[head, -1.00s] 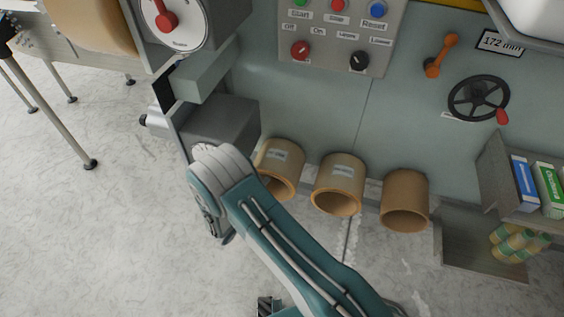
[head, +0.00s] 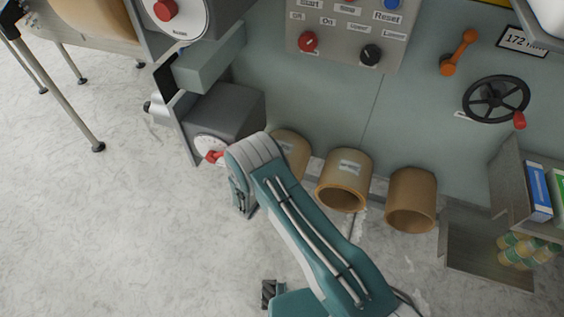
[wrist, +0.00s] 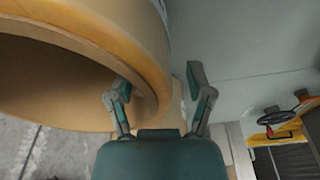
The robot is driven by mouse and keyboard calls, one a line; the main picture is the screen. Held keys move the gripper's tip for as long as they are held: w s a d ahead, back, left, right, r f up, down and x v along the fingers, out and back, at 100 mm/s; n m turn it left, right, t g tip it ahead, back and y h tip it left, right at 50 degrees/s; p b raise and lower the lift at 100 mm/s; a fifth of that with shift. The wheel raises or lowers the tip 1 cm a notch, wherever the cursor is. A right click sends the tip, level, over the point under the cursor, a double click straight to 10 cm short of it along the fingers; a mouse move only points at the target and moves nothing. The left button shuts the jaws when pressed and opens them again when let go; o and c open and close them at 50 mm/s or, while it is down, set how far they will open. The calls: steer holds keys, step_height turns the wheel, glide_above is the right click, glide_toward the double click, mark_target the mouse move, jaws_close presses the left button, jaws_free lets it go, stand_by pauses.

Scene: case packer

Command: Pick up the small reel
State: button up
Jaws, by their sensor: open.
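Three tan hollow reels stand in a row against the machine's grey-green front in the head view: a left one (head: 294,152) partly behind my arm, a middle one (head: 345,182) with a white label, and a right one (head: 411,200). The labels are too small to read, so I cannot tell which is the small reel. In the wrist view a tan reel (wrist: 150,62) is very close at upper left, its open mouth showing. My gripper (wrist: 158,82) is open, and the reel's rim passes between its fingertips in the picture. Contact is unclear.
A grey box with a dial and red pointer (head: 212,156) is left of the reels. A metal tray (head: 462,262) with green-and-tan items is at right, below a shelf of boxes. A black handwheel (head: 497,99) is above.

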steer(key=x, duration=0.2)
steer(key=shift+w, duration=0.4)
jaws_close()
steer(key=shift+r, duration=0.1)
steer(key=shift+r, duration=1.75)
steer(key=v, duration=1.8)
steer(key=shift+f, duration=0.2)
steer(key=shift+r, duration=0.15)
